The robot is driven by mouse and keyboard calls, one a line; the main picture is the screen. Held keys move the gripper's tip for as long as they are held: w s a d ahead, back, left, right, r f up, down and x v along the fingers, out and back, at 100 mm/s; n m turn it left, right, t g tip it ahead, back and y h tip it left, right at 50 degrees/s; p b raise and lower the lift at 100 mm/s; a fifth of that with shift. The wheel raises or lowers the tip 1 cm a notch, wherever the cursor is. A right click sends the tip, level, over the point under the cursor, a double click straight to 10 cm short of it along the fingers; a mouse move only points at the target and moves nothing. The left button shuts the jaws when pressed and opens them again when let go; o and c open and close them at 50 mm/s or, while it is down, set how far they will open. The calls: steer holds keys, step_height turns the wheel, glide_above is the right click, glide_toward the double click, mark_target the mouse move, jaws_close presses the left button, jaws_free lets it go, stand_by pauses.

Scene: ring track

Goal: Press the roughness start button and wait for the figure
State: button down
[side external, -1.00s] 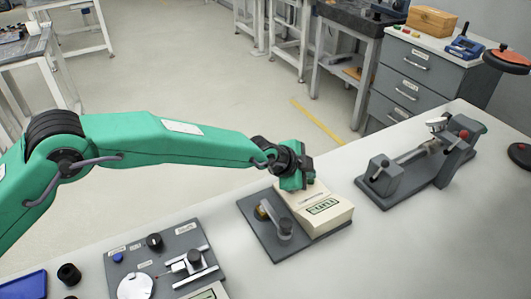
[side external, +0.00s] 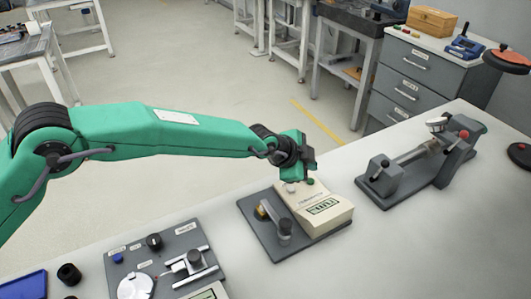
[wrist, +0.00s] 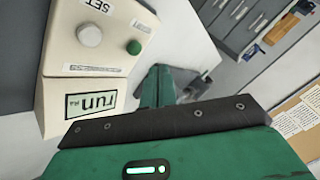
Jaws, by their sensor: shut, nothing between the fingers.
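The roughness tester is a cream box (side external: 335,213) on a grey base plate. It also shows in the wrist view (wrist: 55,65). A green button (wrist: 134,47) and a larger pale button (wrist: 89,35) sit on its top; a "SET" label is near them. Its display (wrist: 92,100) reads "run" in the wrist view. My gripper (side external: 304,178) is shut and empty, above the back edge of the box near the green button. In the wrist view the fingertips (wrist: 158,72) appear just beside the green button, apart from it.
A grey holder (side external: 283,228) stands on the same plate, left of the box. A grey plate with a dial and slides (side external: 180,229) lies at the front left. A bench fixture with a rod (side external: 415,158) stands to the right. The bench between them is clear.

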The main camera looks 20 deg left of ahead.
mark_target(305, 184)
steer(key=shift+r, duration=1.55)
steer(key=s+a+r+n+y, duration=0.1)
steer(key=s+a+r+n, duration=0.2)
steer(key=a+r, duration=0.45)
steer(key=s+a+r+n+y, duration=0.1)
steer(key=s+a+r+n, duration=0.2)
steer(key=a, duration=0.8)
steer(key=s+a+r+n+y, duration=0.1)
steer(key=s+a+r+n, duration=0.15)
steer(key=a+r, duration=0.55)
steer(key=s+a+n+y, duration=0.1)
steer(key=s+a+n, duration=0.3)
steer(key=s+a, duration=0.85)
steer(key=s+a+f+n, duration=0.2)
steer(key=s+a, duration=0.1)
steer(key=s, duration=0.4)
steer(key=s+a+f+n+g+y, duration=0.1)
steer(key=s+a+f+n, duration=0.1)
steer(key=s, duration=0.6)
steer(key=shift+s+a+f+g+y, duration=0.15)
steer(key=shift+s+a+g+y, duration=0.15)
steer(key=shift+a, duration=0.4)
